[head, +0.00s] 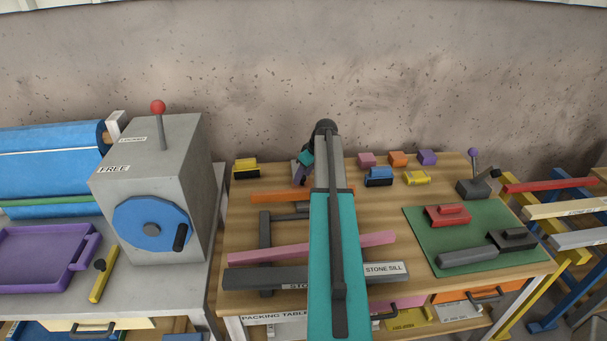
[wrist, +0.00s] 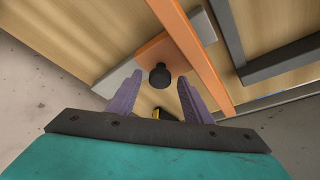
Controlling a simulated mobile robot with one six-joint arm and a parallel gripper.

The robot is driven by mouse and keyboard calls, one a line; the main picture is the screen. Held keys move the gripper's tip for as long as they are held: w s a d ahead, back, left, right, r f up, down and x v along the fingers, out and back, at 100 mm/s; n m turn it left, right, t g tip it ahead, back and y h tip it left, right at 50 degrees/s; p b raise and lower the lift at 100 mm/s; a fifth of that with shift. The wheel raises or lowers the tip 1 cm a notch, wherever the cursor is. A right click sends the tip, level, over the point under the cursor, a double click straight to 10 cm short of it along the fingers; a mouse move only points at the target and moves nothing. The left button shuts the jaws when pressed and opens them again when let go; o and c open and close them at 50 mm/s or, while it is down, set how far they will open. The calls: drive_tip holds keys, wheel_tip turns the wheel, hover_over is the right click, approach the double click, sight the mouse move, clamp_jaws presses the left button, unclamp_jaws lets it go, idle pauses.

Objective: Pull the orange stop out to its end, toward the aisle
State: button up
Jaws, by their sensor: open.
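The orange stop shows in the wrist view as a long orange bar (wrist: 187,45), with an orange piece and a black knob (wrist: 160,76) beside it over a grey plate (wrist: 113,80). I cannot tell how these parts join. In the head view the orange bar (head: 275,196) lies across the wooden table, partly hidden by my arm. My gripper (wrist: 160,76) is open, its purple fingers on either side of the knob in the picture. Whether they reach down to its height is unclear. In the head view my gripper (head: 302,172) is at the bar's back side.
A pink bar (head: 285,252) and a grey stone sill (head: 250,279) lie nearer the front. Dark rails (head: 265,235) run beside them. Several small coloured blocks, such as a yellow one (head: 417,178), stand behind. A grey machine (head: 150,185) stands left, a green mat (head: 430,245) right.

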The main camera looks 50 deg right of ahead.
drive_tip(key=shift+c, duration=0.3)
clamp_jaws()
drive_tip(key=s+a+b, duration=0.3)
drive_tip(key=s+a, duration=0.6)
drive_tip(key=s, duration=0.2)
drive_tip(key=shift+a, duration=0.15)
idle(0.6)
drive_tip(key=shift+f, duration=0.15)
drive_tip(key=shift+o, duration=0.3)
unclamp_jaws()
drive_tip(key=shift+s, duration=0.1)
drive_tip(key=shift+r, duration=0.3)
